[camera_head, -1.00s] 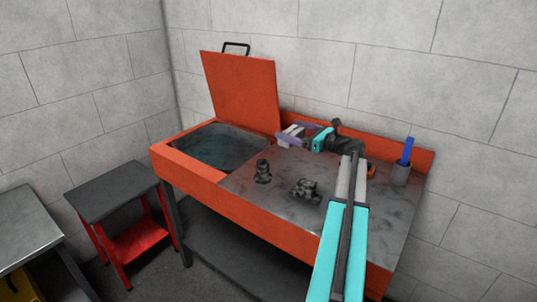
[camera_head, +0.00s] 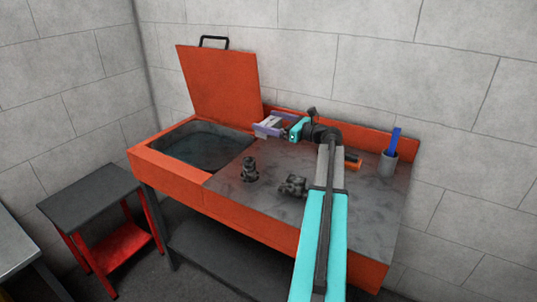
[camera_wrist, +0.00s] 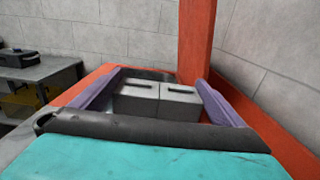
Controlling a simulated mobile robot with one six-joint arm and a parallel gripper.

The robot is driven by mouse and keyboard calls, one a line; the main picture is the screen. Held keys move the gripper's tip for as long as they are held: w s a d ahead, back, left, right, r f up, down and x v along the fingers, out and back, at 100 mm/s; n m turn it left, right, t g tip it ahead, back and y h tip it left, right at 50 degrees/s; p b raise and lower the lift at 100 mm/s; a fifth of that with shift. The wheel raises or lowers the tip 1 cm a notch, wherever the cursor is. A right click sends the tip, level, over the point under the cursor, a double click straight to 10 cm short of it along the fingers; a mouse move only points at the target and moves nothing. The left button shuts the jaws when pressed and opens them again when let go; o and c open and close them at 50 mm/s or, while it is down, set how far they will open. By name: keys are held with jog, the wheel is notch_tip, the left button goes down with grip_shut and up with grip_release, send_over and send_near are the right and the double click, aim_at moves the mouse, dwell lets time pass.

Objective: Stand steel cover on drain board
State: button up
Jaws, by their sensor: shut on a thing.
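My gripper (camera_head: 268,127) is near the back right of the basin, beside the raised lid's right edge. In the wrist view its purple fingers flank two grey slotted blocks (camera_wrist: 159,97) that meet in the middle. I cannot tell whether these blocks are finger pads or part of the steel cover, and no separate cover outline shows. The drain board (camera_head: 350,205) is the stained grey metal top to the right of the basin. My arm crosses over it.
The orange washer has a dark basin (camera_head: 200,147) and a raised lid (camera_head: 222,85). Two dark metal parts (camera_head: 250,169) (camera_head: 293,186) stand on the board's left half. A grey cup (camera_head: 388,164) with a blue item stands at back right. A side table (camera_head: 90,192) is at left.

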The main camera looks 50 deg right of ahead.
jog(key=shift+w+a+f, duration=0.1)
jog(key=shift+f, duration=3)
jog(key=shift+f+p, duration=0.3)
jog(key=shift+f, duration=1.55)
jog(key=shift+f, duration=0.1)
jog(key=o, duration=1)
jog(key=shift+f, duration=0.1)
jog(key=shift+o, duration=0.2)
